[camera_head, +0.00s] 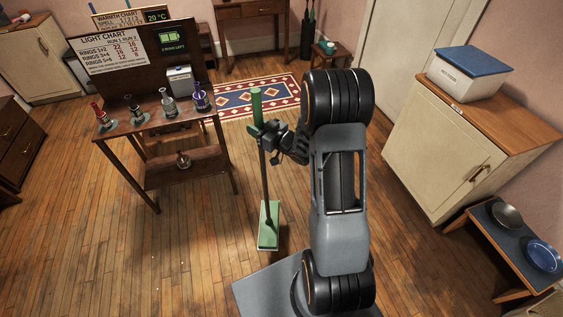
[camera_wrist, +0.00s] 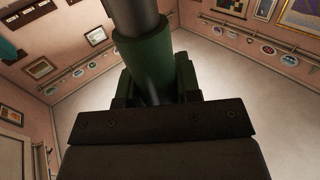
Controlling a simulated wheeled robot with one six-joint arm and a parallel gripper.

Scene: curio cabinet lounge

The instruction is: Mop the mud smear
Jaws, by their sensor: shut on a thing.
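A mop with a green grip, a dark pole and a flat green head (camera_head: 269,228) stands nearly upright in the head view. My gripper (camera_head: 262,131) is shut on the mop's upper pole, near the green grip. In the wrist view the green sleeve of the mop (camera_wrist: 146,62) sits between the fingers of my gripper (camera_wrist: 155,85). The mop head is at or just above the wooden floor; I cannot tell whether it touches. I cannot make out a mud smear with certainty in either view.
A wooden table (camera_head: 150,128) with several colored flasks stands left of the mop. A patterned rug (camera_head: 232,100) lies behind. A cream cabinet (camera_head: 432,150) and a low bench with bowls (camera_head: 505,243) stand at right. Floor (camera_head: 130,250) at front left is clear.

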